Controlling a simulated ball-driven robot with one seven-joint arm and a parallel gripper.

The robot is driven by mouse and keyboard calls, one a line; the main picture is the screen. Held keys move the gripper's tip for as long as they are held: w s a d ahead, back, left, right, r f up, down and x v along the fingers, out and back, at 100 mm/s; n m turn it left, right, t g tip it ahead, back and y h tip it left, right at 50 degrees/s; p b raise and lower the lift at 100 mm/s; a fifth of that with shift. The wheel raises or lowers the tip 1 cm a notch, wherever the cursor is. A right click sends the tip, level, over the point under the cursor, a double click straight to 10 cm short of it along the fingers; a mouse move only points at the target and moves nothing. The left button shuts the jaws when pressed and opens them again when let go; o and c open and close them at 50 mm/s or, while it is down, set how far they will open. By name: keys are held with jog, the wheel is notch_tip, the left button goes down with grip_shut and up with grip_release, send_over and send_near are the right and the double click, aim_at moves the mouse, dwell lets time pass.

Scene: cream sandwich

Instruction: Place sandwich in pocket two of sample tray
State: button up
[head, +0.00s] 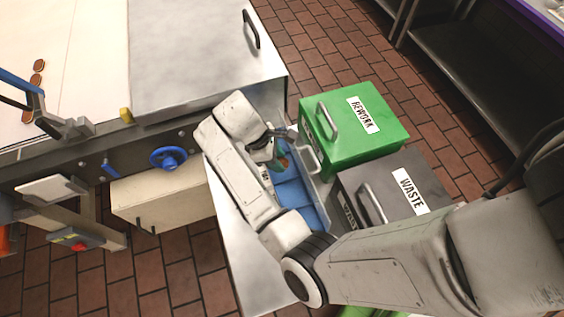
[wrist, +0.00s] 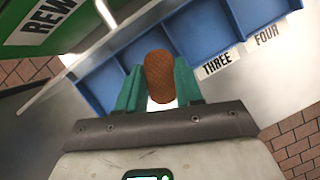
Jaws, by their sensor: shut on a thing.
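The sandwich (wrist: 160,76), a brown oval biscuit, is held between the green fingers of my gripper (wrist: 159,88) in the wrist view. The blue sample tray (wrist: 205,38) lies beyond the fingertips, with labels THREE and FOUR readable on its near edge to the right. The sandwich overlaps the tray's near edge in the picture, left of label THREE. Labels one and two are not visible. In the head view my gripper (head: 279,162) is at the far end of the tray (head: 290,196), and my arm hides part of it. The sandwich's height above the tray is unclear.
A green REWORK bin (head: 352,128) and a grey WASTE bin (head: 392,195) stand right of the tray. A blue handwheel (head: 168,157) is on the machine's side.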

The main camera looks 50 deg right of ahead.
aim_at(282, 163)
jog(key=shift+d+f, duration=0.85)
jog(key=shift+f, duration=0.1)
jog(key=shift+d+f, duration=0.15)
jog(key=shift+f, duration=1.6)
jog(key=shift+f, duration=0.1)
